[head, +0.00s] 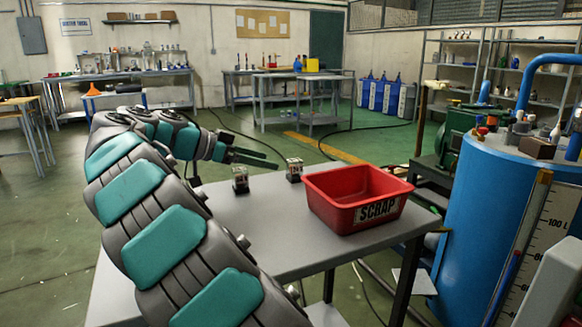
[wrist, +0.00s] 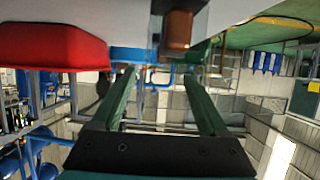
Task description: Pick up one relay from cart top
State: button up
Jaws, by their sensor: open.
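Two small relays with clear tops and dark bases stand upright on the grey cart top (head: 235,225): a nearer relay (head: 240,180) and a farther relay (head: 294,170) beside the red bin. My gripper (head: 272,160) is open and empty, pointing right, behind the nearer relay and left of the farther one in the head view. The wrist view is upside down; my gripper (wrist: 160,75) shows two green fingers apart with nothing between them. One relay (wrist: 178,30) shows beyond the fingertips, partly cut by the top edge; I cannot tell which relay it is.
A red bin marked SCRAP (head: 358,198) stands at the right of the cart top and shows in the wrist view (wrist: 50,45). A blue tank (head: 490,220) with items on top stands right of the cart. The near cart top is bare.

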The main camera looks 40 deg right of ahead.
aim_at(288, 164)
jog(key=shift+x, duration=0.9)
jog(key=shift+r+p+x, duration=0.2)
jog(key=shift+p+x, duration=0.3)
jog(key=shift+x, duration=2.2)
jog(key=shift+c, duration=0.4)
grip_shut()
